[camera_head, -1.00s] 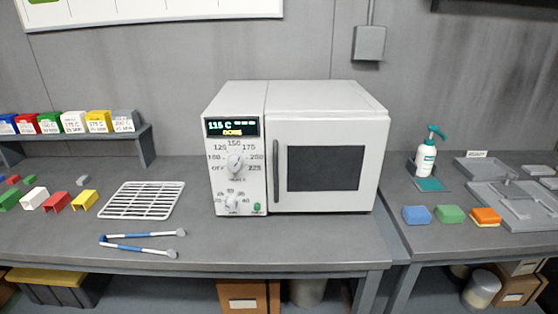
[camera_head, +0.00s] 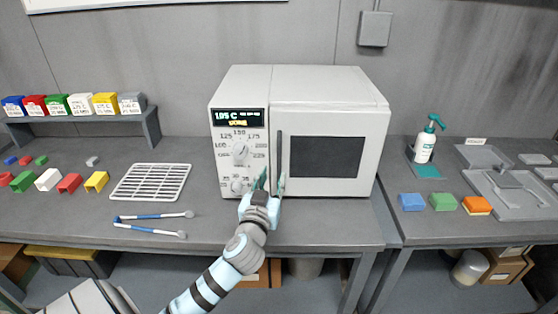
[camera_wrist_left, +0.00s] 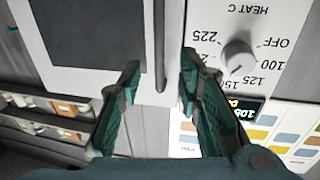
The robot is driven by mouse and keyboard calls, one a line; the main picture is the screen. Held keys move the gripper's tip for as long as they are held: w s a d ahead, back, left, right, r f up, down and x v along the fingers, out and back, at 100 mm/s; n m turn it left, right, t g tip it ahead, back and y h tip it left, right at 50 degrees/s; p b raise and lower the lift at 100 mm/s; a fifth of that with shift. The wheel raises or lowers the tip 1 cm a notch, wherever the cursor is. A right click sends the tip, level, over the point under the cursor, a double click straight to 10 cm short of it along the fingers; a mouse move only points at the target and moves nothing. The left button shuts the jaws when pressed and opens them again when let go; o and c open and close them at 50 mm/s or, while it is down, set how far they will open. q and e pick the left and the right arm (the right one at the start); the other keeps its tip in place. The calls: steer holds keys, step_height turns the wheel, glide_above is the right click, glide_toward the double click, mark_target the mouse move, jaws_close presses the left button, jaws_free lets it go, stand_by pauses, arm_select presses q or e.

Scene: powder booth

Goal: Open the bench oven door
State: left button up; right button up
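The white bench oven (camera_head: 345,90) stands on the grey bench with its door (camera_head: 322,184) closed. The dark vertical door handle (camera_head: 279,160) runs along the door's left edge, beside the control panel. My left gripper (camera_head: 267,183) is open at the lower end of the handle. In the left wrist view, upside down, the handle (camera_wrist_left: 159,45) lies between the directions of the two open fingers (camera_wrist_left: 160,80), which appear just short of it. The dial (camera_wrist_left: 238,55) is beside one finger. My right gripper is not in view.
A wire rack (camera_head: 150,182) and blue-handled tongs (camera_head: 150,226) lie left of the oven. Coloured bins (camera_head: 80,104) stand on a small shelf. A pump bottle (camera_head: 425,147) and coloured blocks (camera_head: 442,202) are on the right bench. Bench in front of the door is clear.

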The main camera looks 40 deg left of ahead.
mark_target(279, 163)
arm_select(q)
steer(key=x, duration=0.8)
steer(key=shift+w, duration=0.25)
jaws_close()
